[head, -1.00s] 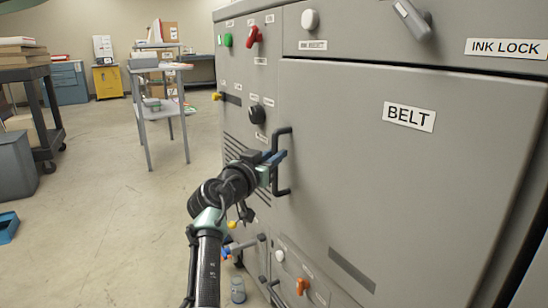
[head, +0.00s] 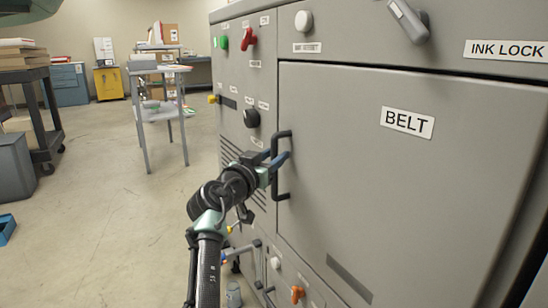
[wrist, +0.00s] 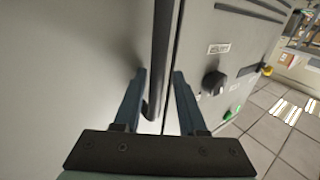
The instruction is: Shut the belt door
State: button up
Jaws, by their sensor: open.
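The belt door (head: 400,190) is a large grey panel labelled BELT on the front of the grey machine. It looks flush or nearly flush with the front; a small gap would be hard to tell. Its black bar handle (head: 283,190) stands upright at the door's left edge. My gripper (head: 276,163) is at the handle with its blue fingers apart. In the wrist view, the handle (wrist: 160,65) runs between the open fingers, and a thin seam shows beside it. Whether a finger touches the bar cannot be told.
Left of the door, the machine front carries a black knob (head: 252,118), a red switch (head: 249,38) and a green button (head: 223,42). An orange knob (head: 297,294) sits below. A grey shelf cart (head: 160,110) stands behind on open floor, and a dark cart (head: 45,110) at far left.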

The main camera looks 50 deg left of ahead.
jog(key=shift+w+d+f+h, duration=0.25)
jog(key=shift+w+d+h, duration=0.1)
jog(key=shift+d, duration=0.2)
jog(key=p+v, duration=0.6)
jog(key=v, duration=0.7)
jog(key=shift+s+a, duration=0.25)
jog(key=shift+a, duration=0.05)
